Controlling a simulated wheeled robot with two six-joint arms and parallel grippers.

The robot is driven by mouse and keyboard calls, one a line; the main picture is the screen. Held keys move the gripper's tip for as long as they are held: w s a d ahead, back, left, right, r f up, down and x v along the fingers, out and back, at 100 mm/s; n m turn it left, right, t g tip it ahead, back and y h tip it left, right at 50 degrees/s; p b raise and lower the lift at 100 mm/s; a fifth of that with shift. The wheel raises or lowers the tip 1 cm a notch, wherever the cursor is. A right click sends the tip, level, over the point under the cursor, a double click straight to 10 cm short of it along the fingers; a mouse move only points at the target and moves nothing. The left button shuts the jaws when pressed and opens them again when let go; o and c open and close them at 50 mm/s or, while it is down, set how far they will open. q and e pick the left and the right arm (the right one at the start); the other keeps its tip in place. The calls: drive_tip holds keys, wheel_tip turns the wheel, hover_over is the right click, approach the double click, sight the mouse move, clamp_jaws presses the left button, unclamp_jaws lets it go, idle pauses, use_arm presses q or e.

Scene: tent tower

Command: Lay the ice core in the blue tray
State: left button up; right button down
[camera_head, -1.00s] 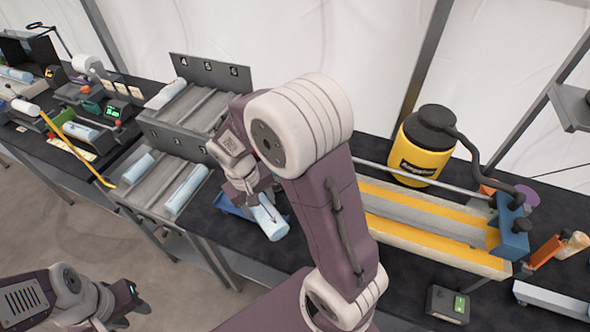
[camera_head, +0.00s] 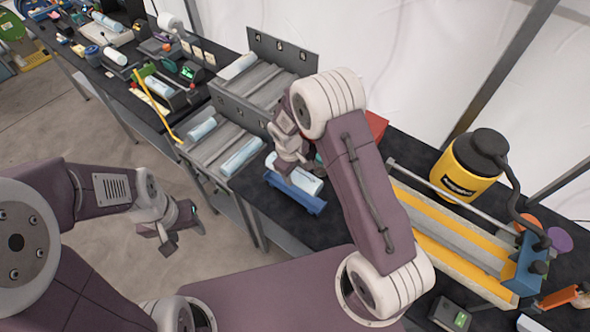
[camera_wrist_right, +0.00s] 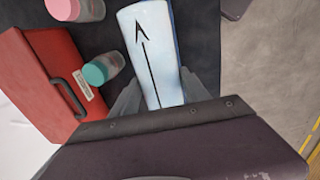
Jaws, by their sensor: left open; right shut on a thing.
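The ice core (camera_head: 307,182) is a pale blue-white cylinder. In the right wrist view, the core (camera_wrist_right: 148,50) has a black arrow along it and lies between my fingers. My right gripper (camera_head: 292,165) is shut on it; its fingers (camera_wrist_right: 155,95) flank the core. The blue tray (camera_head: 293,196) sits on the black table under and in front of the core. The core looks to be over or inside the tray; I cannot tell whether it touches the bottom. My left gripper (camera_head: 186,228) is open and empty, over the floor away from the table.
A grey rack (camera_head: 215,150) with other cores stands left of the tray. A red box (camera_wrist_right: 45,85) and small jars with pink (camera_wrist_right: 75,8) and teal (camera_wrist_right: 98,72) lids are close by. A yellow flask (camera_head: 468,170) and long trough (camera_head: 450,245) are at the right.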

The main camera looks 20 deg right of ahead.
drive_tip(key=shift+f+b, duration=0.4)
drive_tip(key=shift+f, duration=0.05)
wheel_tip(320, 180, down, 8)
drive_tip(key=b, duration=0.6)
drive_tip(key=shift+r, duration=0.2)
drive_tip(key=shift+f, duration=0.25)
idle(0.4)
drive_tip(key=shift+c, duration=2.3)
unclamp_jaws()
drive_tip(key=r, duration=0.3)
drive_tip(key=r+b, duration=0.1)
drive_tip(key=r, duration=0.2)
drive_tip(key=s+a+r, duration=0.1)
drive_tip(key=r, duration=0.2)
drive_tip(key=shift+b, duration=0.35)
drive_tip(key=shift+w, duration=0.1)
